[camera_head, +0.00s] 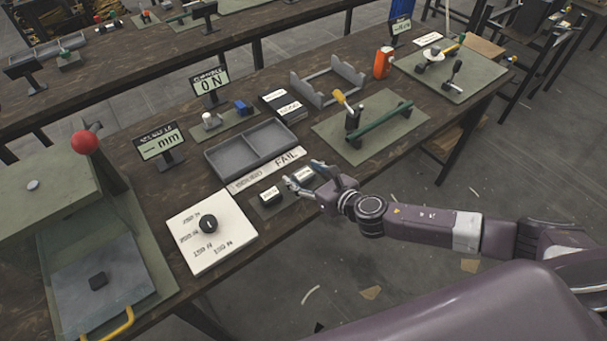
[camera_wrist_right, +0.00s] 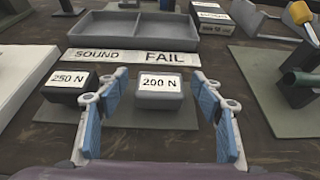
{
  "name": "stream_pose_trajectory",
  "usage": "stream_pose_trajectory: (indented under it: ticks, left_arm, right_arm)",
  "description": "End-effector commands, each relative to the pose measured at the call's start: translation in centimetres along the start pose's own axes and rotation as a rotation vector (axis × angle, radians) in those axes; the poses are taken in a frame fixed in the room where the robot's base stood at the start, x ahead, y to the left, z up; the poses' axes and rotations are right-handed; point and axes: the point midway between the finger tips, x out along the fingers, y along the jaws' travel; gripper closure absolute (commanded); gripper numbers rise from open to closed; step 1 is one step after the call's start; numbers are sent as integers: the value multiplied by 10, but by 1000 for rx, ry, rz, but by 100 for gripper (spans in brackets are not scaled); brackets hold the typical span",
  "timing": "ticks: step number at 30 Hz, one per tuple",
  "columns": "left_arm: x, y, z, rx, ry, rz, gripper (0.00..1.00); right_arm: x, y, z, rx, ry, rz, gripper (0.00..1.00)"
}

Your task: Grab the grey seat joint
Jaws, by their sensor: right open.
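A small light-grey part (camera_head: 211,121) sits on a green mat behind the divided grey tray; it may be the grey seat joint, but I cannot be sure. A blue part (camera_head: 241,107) stands to its right. My right gripper (camera_head: 304,171) is open and empty at the front edge of the bench. In the right wrist view, its blue-padded fingers (camera_wrist_right: 160,80) spread to either side of a grey block marked 200 N (camera_wrist_right: 160,92). I cannot tell whether they touch it. My left gripper is not in view.
A dark block marked 250 N (camera_wrist_right: 70,87) sits left of the 200 N block. A SOUND/FAIL strip (camera_wrist_right: 130,57) and the grey tray (camera_wrist_right: 83,36) lie behind. A white board with a black knob (camera_head: 210,225) is left; a green mat with a clamp (camera_head: 330,130) is right.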

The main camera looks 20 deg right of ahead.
Motion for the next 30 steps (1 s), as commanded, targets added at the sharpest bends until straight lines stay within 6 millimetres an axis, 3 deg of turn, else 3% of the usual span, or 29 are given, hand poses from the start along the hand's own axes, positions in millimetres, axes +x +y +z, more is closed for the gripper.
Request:
stream_pose_trajectory:
  ticks: [8, 20, 30]
  left_arm:
    - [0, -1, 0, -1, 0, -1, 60]
    - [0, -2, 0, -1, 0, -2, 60]
    - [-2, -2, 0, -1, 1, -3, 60]
  right_arm:
    - [3, 0, 0, 1, 0, 1, 39]
    - [2, 0, 0, 1, 0, 0, 83]
    - [1, 0, 5, 1, -2, 0, 84]
